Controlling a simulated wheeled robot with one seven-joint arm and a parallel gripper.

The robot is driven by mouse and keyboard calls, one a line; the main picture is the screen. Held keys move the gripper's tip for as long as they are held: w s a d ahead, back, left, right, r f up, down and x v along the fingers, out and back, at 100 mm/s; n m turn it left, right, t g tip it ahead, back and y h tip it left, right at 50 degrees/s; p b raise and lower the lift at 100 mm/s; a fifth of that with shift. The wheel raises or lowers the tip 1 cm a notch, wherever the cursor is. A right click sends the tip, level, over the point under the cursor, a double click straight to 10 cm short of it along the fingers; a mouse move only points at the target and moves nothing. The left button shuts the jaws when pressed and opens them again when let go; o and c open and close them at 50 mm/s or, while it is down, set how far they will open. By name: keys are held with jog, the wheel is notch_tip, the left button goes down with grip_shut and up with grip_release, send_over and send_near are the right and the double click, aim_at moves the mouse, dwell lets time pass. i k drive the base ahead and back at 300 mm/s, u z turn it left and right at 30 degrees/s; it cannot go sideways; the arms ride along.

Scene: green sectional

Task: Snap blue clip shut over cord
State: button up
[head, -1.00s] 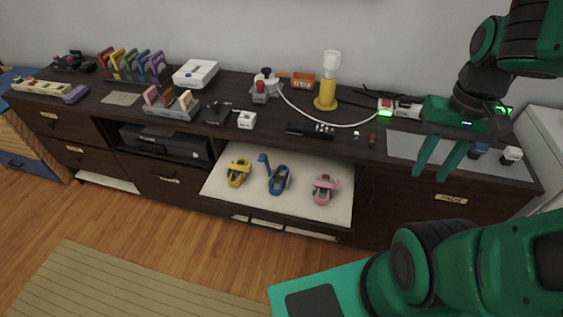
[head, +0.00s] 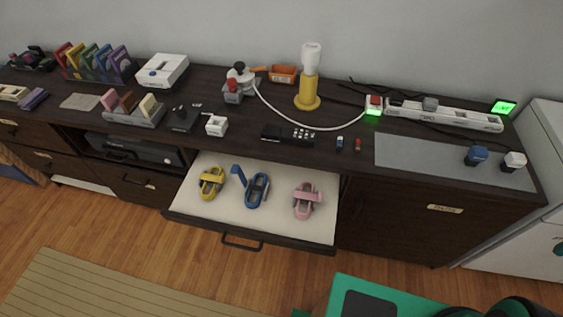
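The blue clip (head: 256,191) lies on the white floor of the open drawer (head: 270,218), between a yellow clip (head: 211,182) and a pink clip (head: 306,201). The blue clip's flap stands raised at its left, so it looks open. No cord can be made out inside it at this size. A white cord (head: 300,125) runs across the cabinet top from beside a grey and red device (head: 233,91) to the lit green end of a power strip (head: 440,113). My gripper is out of view; only green and black parts of my body show at the bottom right.
The drawer juts out from the dark cabinet, its handle (head: 241,242) at the front. A yellow lamp (head: 308,85) stands at the back. A grey mat (head: 425,160) is mostly bare, with blue (head: 476,156) and white (head: 513,161) items at its right. Wood floor before the drawer is clear.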

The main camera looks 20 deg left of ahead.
aim_at(236, 168)
jog(key=z, duration=2.15)
jog(key=k, duration=2.5)
jog(key=u, duration=1.75)
jog(key=i, duration=0.35)
jog(key=u, duration=0.2)
